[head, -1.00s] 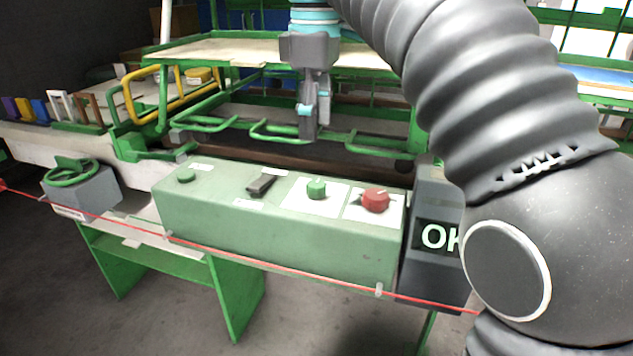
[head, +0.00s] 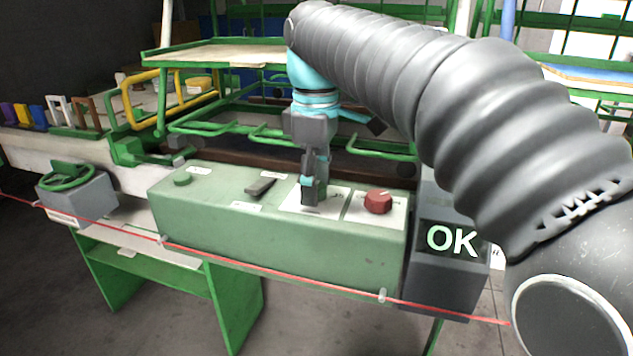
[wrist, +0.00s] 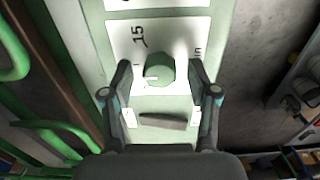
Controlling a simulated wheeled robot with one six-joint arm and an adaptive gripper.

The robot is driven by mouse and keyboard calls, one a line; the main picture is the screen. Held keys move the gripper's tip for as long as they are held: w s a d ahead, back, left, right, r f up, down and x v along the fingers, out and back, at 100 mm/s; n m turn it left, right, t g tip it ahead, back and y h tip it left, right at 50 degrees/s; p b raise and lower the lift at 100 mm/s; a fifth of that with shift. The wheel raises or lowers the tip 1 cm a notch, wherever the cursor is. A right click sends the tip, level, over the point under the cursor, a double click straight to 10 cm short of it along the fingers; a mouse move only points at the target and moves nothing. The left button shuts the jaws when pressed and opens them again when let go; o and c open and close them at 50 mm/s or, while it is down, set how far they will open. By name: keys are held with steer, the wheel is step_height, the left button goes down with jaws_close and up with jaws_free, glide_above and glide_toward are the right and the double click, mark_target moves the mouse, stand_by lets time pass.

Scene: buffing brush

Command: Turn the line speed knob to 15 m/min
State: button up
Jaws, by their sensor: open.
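The green knob (wrist: 160,70) sits on a white scale plate (wrist: 180,38) on top of the green control box (head: 270,235). In the wrist view a printed "15" is readable on the plate, above and left of the knob. A pale mark shows on the knob's lower left. My gripper (head: 313,197) points down over this knob, its fingers hiding most of it in the head view. In the wrist view my gripper (wrist: 160,72) is open, with one finger on each side of the knob. Gaps seem to show on both sides; contact is not clear.
A red knob (head: 378,202) stands right of the gripper on its own white plate. A dark lever (head: 261,187) and a green button (head: 182,180) lie to the left. An "OK" display (head: 452,240) stands at the right end. A red rope (head: 250,261) runs in front.

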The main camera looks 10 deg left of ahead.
jaws_close()
steer(key=shift+m+p, duration=0.3)
steer(key=shift+p, duration=0.05)
steer(key=shift+r+m+p, duration=0.15)
steer(key=shift+m+p, duration=0.7)
steer(key=shift+m, duration=0.05)
steer(key=m+p, duration=0.1)
steer(key=m, duration=0.1)
steer(key=shift+m+p, duration=0.4)
steer(key=m, duration=0.3)
steer(key=shift+f+m, duration=0.2)
steer(key=shift+m, duration=1.9)
